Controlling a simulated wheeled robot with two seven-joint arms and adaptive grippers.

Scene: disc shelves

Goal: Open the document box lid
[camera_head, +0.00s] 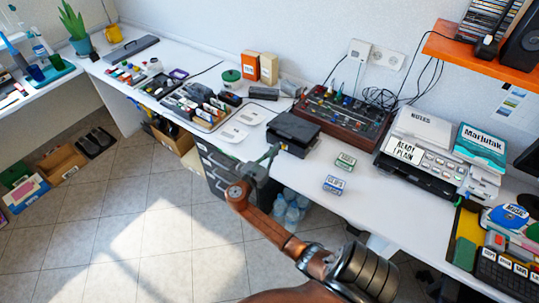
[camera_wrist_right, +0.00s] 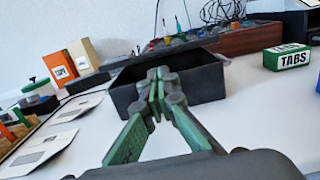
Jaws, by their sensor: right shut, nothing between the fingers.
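The document box, a dark grey box (camera_head: 293,134), stands near the front edge of the white desk, left of the small labelled boxes. It also shows in the right wrist view (camera_wrist_right: 205,84), partly hidden behind my fingers. Its dark top makes it hard to tell how far the lid is raised. My right gripper (camera_head: 273,150) is at the front left side of the box, over the desk edge. In the right wrist view its green and grey fingers (camera_wrist_right: 158,84) are closed together with nothing between them, in front of the box. I cannot tell whether they touch it. My left gripper is out of view.
A reddish-brown mixer (camera_head: 343,115) stands close behind the box. Two small labelled boxes (camera_head: 345,161) (camera_head: 334,185) sit to its right. Flat white cards (camera_head: 234,132) lie to its left. A printer-like machine (camera_head: 425,150) is farther right. Open floor lies in front of the desk.

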